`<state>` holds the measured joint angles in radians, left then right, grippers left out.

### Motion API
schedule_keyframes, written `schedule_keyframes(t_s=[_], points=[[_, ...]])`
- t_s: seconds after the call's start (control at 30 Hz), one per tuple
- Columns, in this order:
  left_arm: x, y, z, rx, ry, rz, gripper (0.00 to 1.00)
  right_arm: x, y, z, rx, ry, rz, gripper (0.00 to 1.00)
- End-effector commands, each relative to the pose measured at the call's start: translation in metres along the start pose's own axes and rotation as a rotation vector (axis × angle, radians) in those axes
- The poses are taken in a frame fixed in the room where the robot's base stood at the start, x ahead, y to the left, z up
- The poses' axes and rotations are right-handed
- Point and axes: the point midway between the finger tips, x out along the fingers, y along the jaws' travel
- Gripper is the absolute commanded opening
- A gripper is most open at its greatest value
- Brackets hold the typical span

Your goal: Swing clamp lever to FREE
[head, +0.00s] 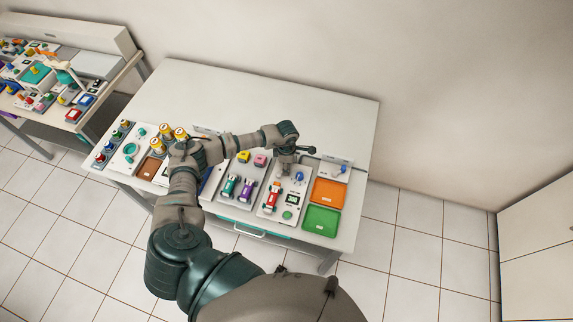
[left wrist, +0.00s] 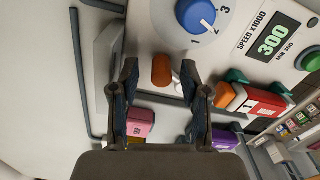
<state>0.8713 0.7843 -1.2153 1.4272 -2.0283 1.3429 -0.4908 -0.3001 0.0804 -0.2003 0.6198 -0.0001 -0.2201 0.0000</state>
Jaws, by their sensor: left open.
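My left gripper (head: 293,155) is over the back of the right-hand device panel (head: 266,206) in the head view. In the left wrist view its two fingers (left wrist: 161,92) are spread apart. A rounded orange-brown knob (left wrist: 162,70), which looks like the lever's grip, shows between the fingertips. I cannot tell whether a finger touches it. My right gripper is not in view.
Close by are a blue dial (left wrist: 195,14) marked 1 to 3, a 300 display (left wrist: 272,41) and a red-and-white piece (left wrist: 262,102). Orange (head: 328,192) and green (head: 321,221) trays lie to the right. The table's back (head: 240,100) is clear.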

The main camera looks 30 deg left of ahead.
Motion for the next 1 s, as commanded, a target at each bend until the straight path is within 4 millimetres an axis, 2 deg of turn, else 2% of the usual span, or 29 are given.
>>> schedule_keyframes(t_s=[0.07, 0.27, 0.67, 1.0], points=[[-0.0003, -0.0001, 0.0005, 0.001, 0.0, 0.0, 0.46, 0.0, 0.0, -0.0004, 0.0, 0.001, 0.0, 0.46], [-0.0005, 0.0001, 0.0005, 0.001, 0.0, 0.0, 0.0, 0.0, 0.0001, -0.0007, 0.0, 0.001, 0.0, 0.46], [-0.0001, 0.0018, -0.0012, -0.036, -0.001, 0.0, 0.0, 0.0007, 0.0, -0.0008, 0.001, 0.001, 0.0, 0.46], [-0.0002, 0.0078, -0.0084, -0.252, -0.001, 0.001, 0.0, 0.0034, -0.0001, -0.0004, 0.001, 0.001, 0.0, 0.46]])
